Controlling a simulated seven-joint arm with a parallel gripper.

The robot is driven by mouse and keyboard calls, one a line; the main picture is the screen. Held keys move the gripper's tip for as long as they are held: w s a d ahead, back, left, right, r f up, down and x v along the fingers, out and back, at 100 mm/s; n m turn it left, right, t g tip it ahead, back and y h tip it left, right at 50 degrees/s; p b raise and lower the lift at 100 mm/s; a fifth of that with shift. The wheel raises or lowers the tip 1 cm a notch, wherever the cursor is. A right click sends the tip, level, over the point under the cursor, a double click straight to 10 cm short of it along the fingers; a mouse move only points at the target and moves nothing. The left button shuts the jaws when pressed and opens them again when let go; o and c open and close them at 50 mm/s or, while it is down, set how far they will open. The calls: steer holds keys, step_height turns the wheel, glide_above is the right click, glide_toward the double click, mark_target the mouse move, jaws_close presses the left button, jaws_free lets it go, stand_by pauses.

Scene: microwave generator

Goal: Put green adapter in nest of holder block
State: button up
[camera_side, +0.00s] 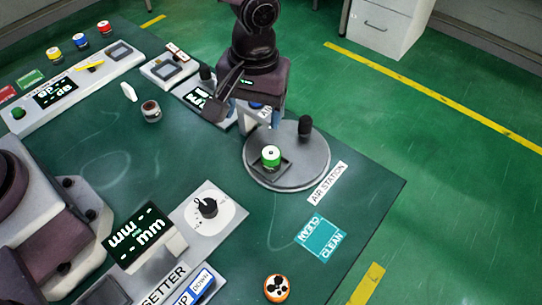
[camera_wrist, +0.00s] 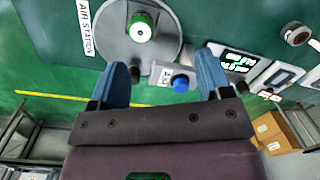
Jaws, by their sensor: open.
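Two pale blocks with square recesses (camera_side: 168,69) (camera_side: 119,50) stand at the back left; which is the holder block I cannot tell.
A black knob (camera_side: 305,126) rises from the round plate (camera_side: 315,158). A blue button (camera_wrist: 180,83) lies below the gap between my fingers in the wrist view. A dark-topped cylinder (camera_side: 151,111), dial panel (camera_side: 208,208) and orange disc (camera_side: 277,288) stand on the table.

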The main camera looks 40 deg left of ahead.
mark_target(271, 152)
steer(key=f+n, duration=0.1)
steer(key=f, duration=0.1)
steer(key=w+f+n, duration=0.1)
steer(key=f, duration=0.1)
steer(key=w+d+f+n, duration=0.1)
steer(key=f, duration=0.2)
steer(key=shift+w+d+n+t, duration=0.1)
steer(key=shift+w+n+t, duration=0.05)
steer(key=shift+n+t, duration=0.2)
steer(key=shift+d+f, duration=0.25)
steer(key=shift+f, duration=1.1)
steer(key=shift+d+f, duration=0.2)
steer(key=shift+f, duration=1.1)
steer(key=c, duration=1.2)
steer(key=shift+r, duration=0.1)
